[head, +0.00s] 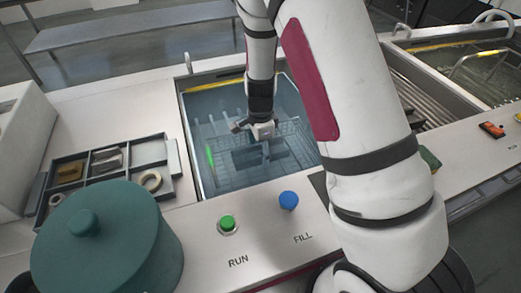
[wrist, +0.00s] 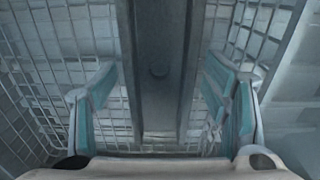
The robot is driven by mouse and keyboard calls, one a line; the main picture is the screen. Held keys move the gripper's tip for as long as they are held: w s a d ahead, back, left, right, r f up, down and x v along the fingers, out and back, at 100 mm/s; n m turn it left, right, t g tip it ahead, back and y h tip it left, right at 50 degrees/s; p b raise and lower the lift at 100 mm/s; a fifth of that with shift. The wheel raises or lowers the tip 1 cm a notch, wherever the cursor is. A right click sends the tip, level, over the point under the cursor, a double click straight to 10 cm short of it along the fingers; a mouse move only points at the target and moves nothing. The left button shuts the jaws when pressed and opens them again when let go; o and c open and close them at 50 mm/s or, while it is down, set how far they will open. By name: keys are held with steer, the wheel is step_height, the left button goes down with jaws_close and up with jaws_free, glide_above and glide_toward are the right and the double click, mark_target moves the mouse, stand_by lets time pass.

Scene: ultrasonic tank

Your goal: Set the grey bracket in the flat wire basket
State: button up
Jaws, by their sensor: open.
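The tank (head: 200,178) is filled with bluish liquid, and a flat wire basket (head: 297,140) shows in it. Its wire mesh (wrist: 95,40) also fills much of the wrist view. The grey bracket (head: 268,160) shows as a dark shape at the basket, below my gripper (head: 260,130). The fingers are spread, with a gap on either side of the bracket. I cannot tell how firmly the bracket rests on the mesh.
A divided tray (head: 108,172) with small parts and a teal lidded pot (head: 105,245) stand left of the tank. The green RUN button (head: 227,223) and blue FILL knob (head: 288,199) are on the front panel. A second tank (head: 460,70) lies at right.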

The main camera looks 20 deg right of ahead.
steer(key=s+a+r+n+y+p, duration=0.1)
steer(key=s+r+n, duration=0.15)
steer(key=r, duration=0.85)
steer(key=s+r+n+p, duration=0.15)
steer(key=s+r, duration=0.25)
steer(key=r, duration=0.6)
steer(key=s+r+n, duration=0.3)
steer(key=s+n, duration=0.1)
steer(key=s, duration=0.4)
steer(key=s+r+n+t, duration=0.1)
steer(key=s+r+n, duration=0.3)
steer(key=s, duration=0.5)
steer(key=s+d+r+n+t+h, duration=0.1)
steer(key=s+r+n, duration=0.2)
steer(key=s+n, duration=0.3)
steer(key=s, duration=0.2)
steer(key=shift+s+r, duration=0.25)
steer(key=shift+s, duration=0.1)
steer(key=shift+s, duration=0.1)
